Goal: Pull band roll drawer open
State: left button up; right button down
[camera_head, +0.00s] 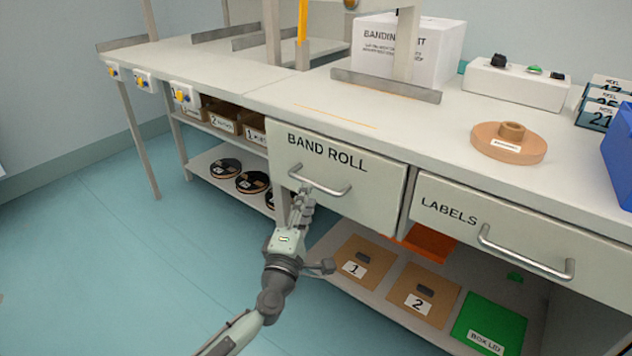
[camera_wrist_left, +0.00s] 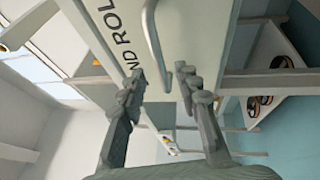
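The band roll drawer (camera_head: 345,190) has a pale front with "BAND ROLL" in dark letters, and it looks shut beneath the tabletop. Its grey bar handle (camera_head: 325,187) runs across the front. In the left wrist view the drawer front (camera_wrist_left: 200,30) and the handle (camera_wrist_left: 151,35) show ahead of the fingers. My left gripper (camera_head: 303,198) is at the left part of the handle, reaching up from below. In the left wrist view its fingers (camera_wrist_left: 159,76) are apart, with the handle's line between them; I cannot tell whether they touch it. My right gripper is not in view.
The labels drawer (camera_head: 500,230) is to the right. Black rolls (camera_head: 252,182) lie on a shelf to the left. The floor (camera_head: 130,260) in front is clear.

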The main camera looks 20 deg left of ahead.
pick_arm(q)
jog(key=shift+w+a+r, duration=0.1)
jog(key=shift+w+r, duration=0.05)
jog(key=shift+w, duration=0.75)
jog(key=shift+w+r, duration=0.2)
jog(key=shift+w, duration=0.65)
jog(key=shift+w+a+r, duration=0.1)
jog(key=shift+w+r, duration=0.05)
jog(key=shift+w, duration=0.75)
jog(key=shift+d, duration=0.1)
grip_shut()
